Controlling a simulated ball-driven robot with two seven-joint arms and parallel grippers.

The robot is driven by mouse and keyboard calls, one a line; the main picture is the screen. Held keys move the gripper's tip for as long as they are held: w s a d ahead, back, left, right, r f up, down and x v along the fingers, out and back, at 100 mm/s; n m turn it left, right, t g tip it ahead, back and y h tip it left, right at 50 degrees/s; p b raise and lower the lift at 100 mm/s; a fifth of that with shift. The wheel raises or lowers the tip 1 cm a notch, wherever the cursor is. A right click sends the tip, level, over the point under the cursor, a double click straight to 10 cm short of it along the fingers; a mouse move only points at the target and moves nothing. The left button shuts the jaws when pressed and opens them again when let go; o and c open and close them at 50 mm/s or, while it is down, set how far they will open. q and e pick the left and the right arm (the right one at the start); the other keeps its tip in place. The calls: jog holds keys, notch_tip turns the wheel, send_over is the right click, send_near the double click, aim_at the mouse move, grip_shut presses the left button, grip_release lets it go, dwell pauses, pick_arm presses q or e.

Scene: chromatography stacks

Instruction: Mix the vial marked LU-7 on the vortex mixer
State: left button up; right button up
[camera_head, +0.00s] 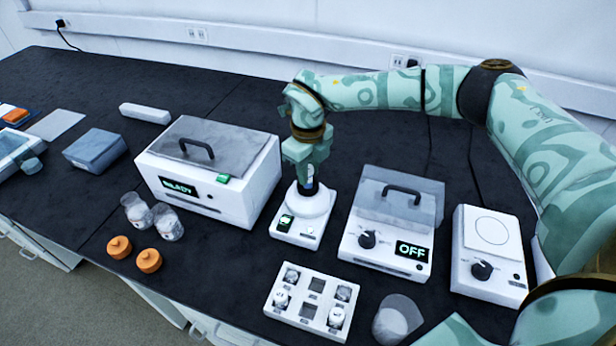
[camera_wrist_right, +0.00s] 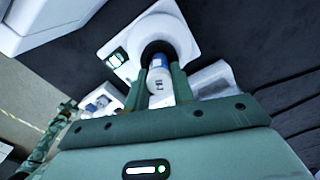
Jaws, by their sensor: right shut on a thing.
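My right gripper (camera_head: 309,172) is shut on a small vial (camera_wrist_right: 158,84) with a white top and a blue band, held upright over the vortex mixer. The vial's mark is too small to read. The vortex mixer (camera_head: 301,228) is a white unit with a round white head and a green-lit switch at its front. In the right wrist view the vial's lower end is at the dark cup (camera_wrist_right: 160,50) of the mixer head. I cannot tell whether it presses on the cup. My left gripper is out of view.
A white rack (camera_head: 296,321) at the front holds several vials and has empty slots. A white box reading READY (camera_head: 240,200) stands left of the mixer. A lidded unit reading OFF (camera_head: 385,245) and a dial plate (camera_head: 490,260) stand right. A clear beaker (camera_head: 397,318) is near the front edge.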

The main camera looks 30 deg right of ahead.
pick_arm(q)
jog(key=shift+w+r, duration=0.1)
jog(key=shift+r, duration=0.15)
pick_arm(e)
jog(key=shift+r, duration=0.1)
jog(key=o, duration=1.3)
jog(key=shift+r, duration=0.1)
jog(key=shift+r+p, duration=2.6)
jog(key=shift+r, duration=0.4)
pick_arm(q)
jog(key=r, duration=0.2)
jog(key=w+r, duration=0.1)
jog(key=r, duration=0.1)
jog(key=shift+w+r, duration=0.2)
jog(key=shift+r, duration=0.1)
pick_arm(e)
jog(key=shift+f, duration=0.1)
